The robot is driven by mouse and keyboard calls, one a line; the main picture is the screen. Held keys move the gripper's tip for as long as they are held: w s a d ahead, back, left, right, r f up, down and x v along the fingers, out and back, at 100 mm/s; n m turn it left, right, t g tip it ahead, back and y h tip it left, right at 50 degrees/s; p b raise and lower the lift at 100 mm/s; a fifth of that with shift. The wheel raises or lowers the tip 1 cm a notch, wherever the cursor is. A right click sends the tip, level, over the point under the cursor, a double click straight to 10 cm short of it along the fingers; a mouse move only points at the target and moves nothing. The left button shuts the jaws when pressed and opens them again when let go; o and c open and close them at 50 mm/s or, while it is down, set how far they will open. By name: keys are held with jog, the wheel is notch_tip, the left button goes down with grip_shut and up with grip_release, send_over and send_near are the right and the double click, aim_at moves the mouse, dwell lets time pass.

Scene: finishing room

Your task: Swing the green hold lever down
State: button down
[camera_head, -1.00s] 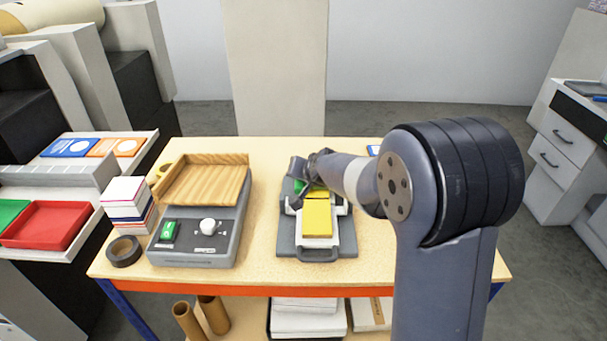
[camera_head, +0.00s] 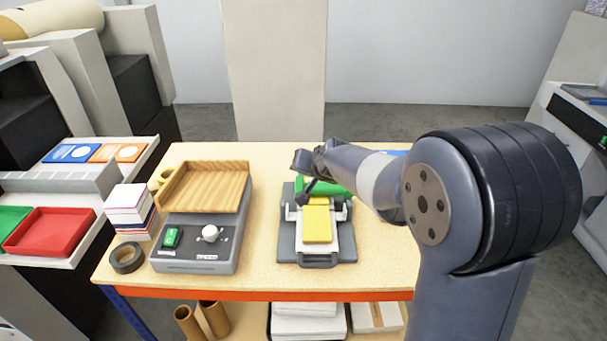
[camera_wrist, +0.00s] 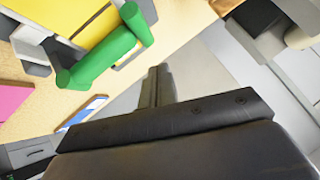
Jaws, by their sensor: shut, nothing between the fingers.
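The green hold lever (camera_head: 324,187) spans the back part of a grey bench device (camera_head: 287,247), behind the yellow block (camera_head: 317,224) on its white plate. In the wrist view the lever (camera_wrist: 103,57) is a thick green bar with bent ends, beside a yellow face. My gripper (camera_head: 306,188) is at the lever's left end in the head view and partly covers it. In the wrist view my gripper (camera_wrist: 157,84) is shut and empty, with a visible gap to the lever. I cannot tell the lever's exact angle.
A grey machine (camera_head: 197,255) with a wooden tray (camera_head: 205,187), a green switch and a white knob stands left on the table. A tape roll (camera_head: 126,258) and a paper stack (camera_head: 128,205) are further left. The table front between the two devices is clear.

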jog(key=a+v, duration=0.1)
jog(key=v, duration=0.6)
jog(key=shift+r, duration=0.3)
jog(key=b, duration=0.1)
send_over(321, 189)
jog(key=a, duration=0.4)
jog(key=f, duration=0.8)
jog(key=shift+s+a+f, duration=0.15)
jog(key=shift+a+f, duration=0.05)
jog(key=shift+f, duration=0.1)
jog(key=shift+f+b, duration=0.1)
jog(key=shift+b, duration=0.2)
jog(key=shift+d+r, duration=0.35)
jog(key=shift+d, duration=0.2)
jog(key=shift+a, duration=0.15)
jog(key=shift+r, duration=0.1)
